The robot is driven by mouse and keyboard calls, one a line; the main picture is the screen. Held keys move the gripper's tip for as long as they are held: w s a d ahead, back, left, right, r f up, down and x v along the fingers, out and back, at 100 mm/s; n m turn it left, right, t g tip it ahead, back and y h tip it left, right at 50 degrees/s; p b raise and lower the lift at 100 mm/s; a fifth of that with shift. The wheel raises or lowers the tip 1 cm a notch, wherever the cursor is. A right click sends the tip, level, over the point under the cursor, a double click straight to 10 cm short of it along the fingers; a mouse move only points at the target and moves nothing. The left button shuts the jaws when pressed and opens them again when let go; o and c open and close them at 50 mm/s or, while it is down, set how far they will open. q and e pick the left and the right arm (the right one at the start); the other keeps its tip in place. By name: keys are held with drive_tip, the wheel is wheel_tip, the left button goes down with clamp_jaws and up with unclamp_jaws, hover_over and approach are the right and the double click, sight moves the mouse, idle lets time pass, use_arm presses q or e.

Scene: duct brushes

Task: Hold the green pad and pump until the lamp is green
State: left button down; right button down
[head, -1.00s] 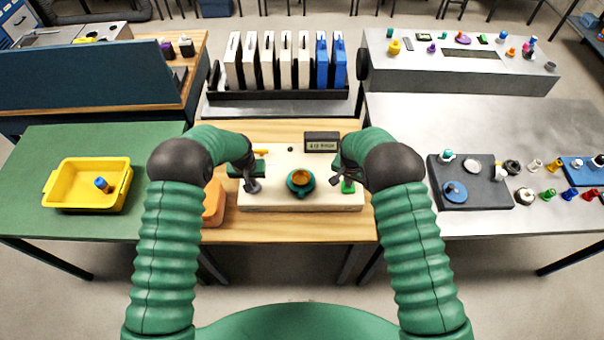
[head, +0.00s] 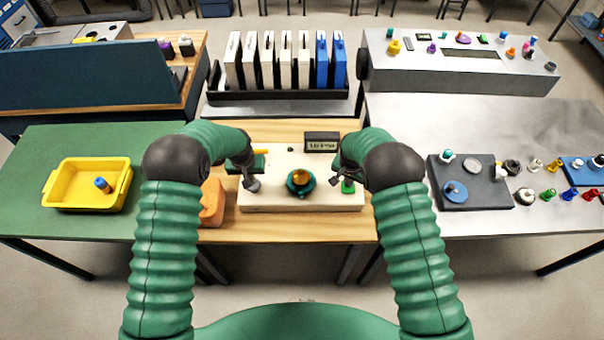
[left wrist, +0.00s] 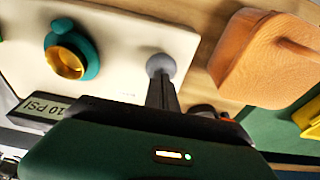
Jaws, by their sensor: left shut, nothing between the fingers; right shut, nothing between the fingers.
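A cream board (head: 270,203) lies on the wooden bench. Its green pad (head: 347,187) is at the right end, partly covered by my right gripper (head: 341,178), which is shut and low over it; contact is unclear. My left gripper (head: 251,184) is shut and empty over the board's left end. It also shows in the left wrist view (left wrist: 160,66). An orange block-like piece (head: 212,203), maybe the pump, is left of the board and apart from that gripper; it also shows in the left wrist view (left wrist: 265,60). No green-lit lamp is distinguishable on the board.
A teal ring with a gold centre (head: 301,180) sits mid-board. A yellow tray (head: 62,187) is on the green table to the left.

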use_arm(q)
drive_tip(key=shift+f, duration=1.05)
drive_tip(key=shift+r, duration=1.1)
wheel_tip(320, 180, up, 7)
use_arm(e)
wheel_tip(320, 180, up, 7)
idle(0.6)
